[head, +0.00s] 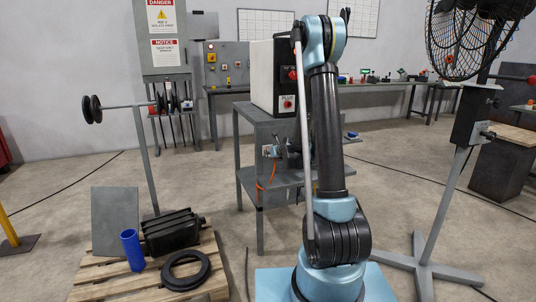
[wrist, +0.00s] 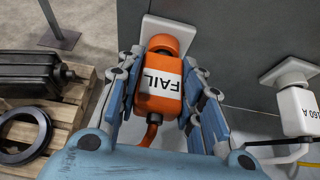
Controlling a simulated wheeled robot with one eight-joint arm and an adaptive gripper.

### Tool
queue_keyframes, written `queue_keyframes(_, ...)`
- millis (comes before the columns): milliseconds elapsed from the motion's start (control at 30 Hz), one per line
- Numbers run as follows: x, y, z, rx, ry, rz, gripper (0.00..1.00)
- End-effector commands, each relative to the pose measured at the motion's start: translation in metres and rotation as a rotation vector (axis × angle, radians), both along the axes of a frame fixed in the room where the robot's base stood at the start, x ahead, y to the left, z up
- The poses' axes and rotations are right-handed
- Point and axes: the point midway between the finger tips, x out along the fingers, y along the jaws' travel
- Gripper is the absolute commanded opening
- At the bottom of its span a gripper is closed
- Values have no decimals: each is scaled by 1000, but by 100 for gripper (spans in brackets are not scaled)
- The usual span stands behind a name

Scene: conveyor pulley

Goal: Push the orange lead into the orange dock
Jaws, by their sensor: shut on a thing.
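The orange lead (wrist: 158,88) is a blocky orange plug with a white label reading FAIL, and its cable leaves the near end. My gripper (wrist: 162,95) is shut on it, one finger along each side. The lead's far end is at the orange dock (wrist: 166,42), a rounded orange piece on a pale square plate on the grey panel. No clear gap shows between them, but how deep the lead sits I cannot tell.
A pallet (head: 205,277) with a black motor and ring is left of the grey stand (head: 245,165). A fan stand (head: 440,220) is at right.

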Motion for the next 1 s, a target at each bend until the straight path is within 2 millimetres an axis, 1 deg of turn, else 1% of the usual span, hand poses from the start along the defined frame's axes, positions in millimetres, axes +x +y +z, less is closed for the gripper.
queue_keyframes(267,5,2,0,0,-1,0,0)
queue_keyframes(300,4,1,0,0,-1,0,43)
queue_keyframes(367,4,1,0,0,-1,0,57)
queue_keyframes(600,4,1,0,0,0,0,58)
queue_keyframes(633,4,1,0,0,0,0,60)
queue_keyframes(700,4,1,0,0,0,0,74)
queue_keyframes(967,4,1,0,0,0,0,74)
queue_keyframes(1000,4,1,0,0,0,0,81)
